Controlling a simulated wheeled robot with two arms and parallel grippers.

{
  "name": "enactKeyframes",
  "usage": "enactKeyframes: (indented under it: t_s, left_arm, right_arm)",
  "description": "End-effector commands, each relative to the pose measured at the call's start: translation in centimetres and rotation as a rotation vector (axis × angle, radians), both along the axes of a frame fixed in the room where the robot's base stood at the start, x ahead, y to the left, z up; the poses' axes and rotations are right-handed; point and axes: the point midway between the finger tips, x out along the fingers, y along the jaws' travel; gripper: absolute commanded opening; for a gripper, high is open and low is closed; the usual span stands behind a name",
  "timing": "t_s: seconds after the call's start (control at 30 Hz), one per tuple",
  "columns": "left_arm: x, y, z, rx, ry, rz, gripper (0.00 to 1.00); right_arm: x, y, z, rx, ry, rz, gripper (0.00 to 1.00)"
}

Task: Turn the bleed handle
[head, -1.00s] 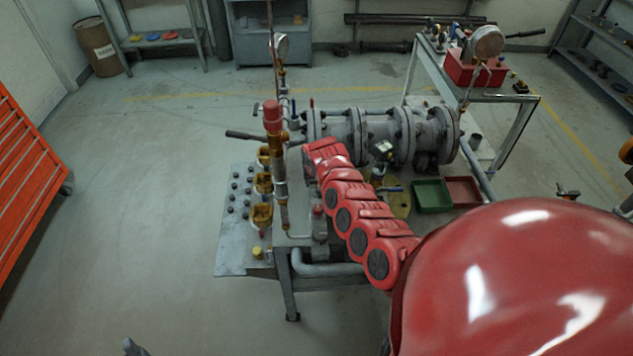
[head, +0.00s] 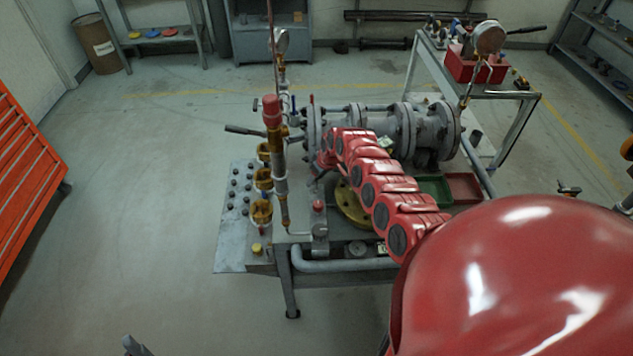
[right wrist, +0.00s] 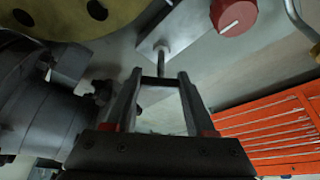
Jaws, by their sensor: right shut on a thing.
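The right wrist view shows my right gripper (right wrist: 162,82) with its two fingers on either side of a dark bar, which I take to be the bleed handle (right wrist: 160,82). A thin metal stem (right wrist: 162,58) runs from the bar to a small pale plate. In the head view, my red right arm reaches to the valve assembly (head: 420,130) and hides the gripper and the handle. How far the handle is turned cannot be told.
A red knob (right wrist: 235,14) sits close to the stem and a grey flanged body (right wrist: 40,110) lies on the other side. A brass flange (head: 350,205), a green tray (head: 436,188) and a red tray (head: 463,188) are near my arm. The left floor is clear.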

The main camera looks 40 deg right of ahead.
Motion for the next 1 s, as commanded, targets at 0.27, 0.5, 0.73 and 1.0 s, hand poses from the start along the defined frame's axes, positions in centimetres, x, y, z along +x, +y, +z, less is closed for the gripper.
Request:
enactKeyframes:
  t_s: [0.27,0.5,0.73,1.0]
  left_arm:
    - [0.0,0.0,-7.0,0.000,0.000,0.000,0.89]
    - [0.0,0.0,-13.8,0.000,0.000,0.000,0.89]
    - [0.0,0.0,-17.4,0.000,0.000,0.000,0.89]
    - [0.0,0.0,-19.4,0.000,0.000,0.000,0.89]
  right_arm:
    - [0.3,-0.1,-1.1,-0.007,-0.010,0.263,0.00]
    - [0.4,-0.1,-1.2,-0.012,-0.008,0.492,0.00]
    - [0.2,0.0,-0.5,-0.005,-0.006,0.650,0.00]
    - [0.1,0.1,-0.3,-0.002,-0.002,0.741,0.00]
